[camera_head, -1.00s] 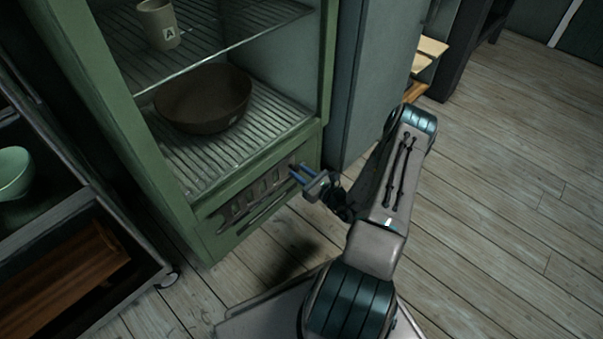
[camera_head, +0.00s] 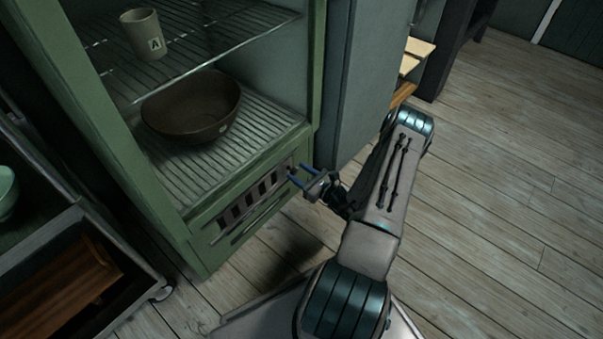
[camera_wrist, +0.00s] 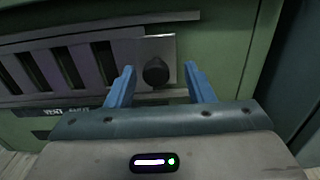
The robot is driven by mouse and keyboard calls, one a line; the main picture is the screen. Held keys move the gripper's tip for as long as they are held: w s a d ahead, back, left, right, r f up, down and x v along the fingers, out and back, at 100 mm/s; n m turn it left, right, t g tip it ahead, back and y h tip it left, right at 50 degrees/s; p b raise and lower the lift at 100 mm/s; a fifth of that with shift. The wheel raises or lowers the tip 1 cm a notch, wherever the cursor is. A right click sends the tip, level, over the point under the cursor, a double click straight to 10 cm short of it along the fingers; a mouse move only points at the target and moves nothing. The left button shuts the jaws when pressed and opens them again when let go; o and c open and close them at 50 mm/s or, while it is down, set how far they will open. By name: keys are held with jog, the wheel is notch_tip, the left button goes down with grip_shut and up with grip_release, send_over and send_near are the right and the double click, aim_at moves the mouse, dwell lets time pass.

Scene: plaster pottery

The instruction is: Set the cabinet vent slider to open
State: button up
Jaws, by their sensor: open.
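The vent slider (camera_wrist: 138,52) is a flat metal plate low on the green cabinet's front, with a dark round knob (camera_wrist: 155,72) at its right end. Several dark slots (camera_wrist: 65,66) show to the left of the knob, and the vent panel (camera_head: 252,200) also shows in the head view. My gripper (camera_head: 297,172) is at the right end of the vent. In the wrist view its two blue fingers (camera_wrist: 159,70) stand apart, one on each side of the knob, with visible gaps. A label (camera_wrist: 66,107) under the slots is partly hidden and hard to read.
The green cabinet (camera_head: 205,242) holds a brown bowl (camera_head: 192,108) on its lower wire shelf and a cup marked A (camera_head: 144,36) above. A wheeled cart (camera_head: 120,270) stands at the left. The wooden floor (camera_head: 500,200) is clear at the right.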

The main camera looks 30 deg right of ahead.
jog(key=p+v, duration=0.4)
jog(key=v, duration=0.9)
jog(key=shift+s+d, duration=0.2)
jog(key=shift+s, duration=0.15)
jog(key=w+a+r+n+g+y+p, duration=0.15)
jog(key=a+r+n+g+p, duration=0.35)
jog(key=r, duration=0.7)
jog(key=a+r+n+g+y+p, duration=0.35)
jog(key=a+r+n+p, duration=0.2)
jog(key=r, duration=0.65)
jog(key=w+a+r+n+g+y+p, duration=0.1)
jog(key=a+r+n+g+p, duration=0.4)
jog(key=r, duration=0.7)
jog(key=s+a+r+n+h+p, duration=0.2)
jog(key=s+r+n+h+p, duration=0.2)
jog(key=r, duration=0.9)
jog(key=s+a+r+n+h+p, duration=0.3)
jog(key=r+n+p, duration=0.4)
jog(key=r, duration=0.6)
jog(key=s+a+r+n+h+p, duration=0.3)
jog(key=s+r+n+h+p, duration=0.2)
jog(key=r+p, duration=0.3)
notch_tip(320, 180, up, 5)
jog(key=shift+s+a+f+g, duration=0.1)
jog(key=shift+s+a+g, duration=0.2)
jog(key=shift+s, duration=0.35)
jog(key=shift+d, duration=0.1)
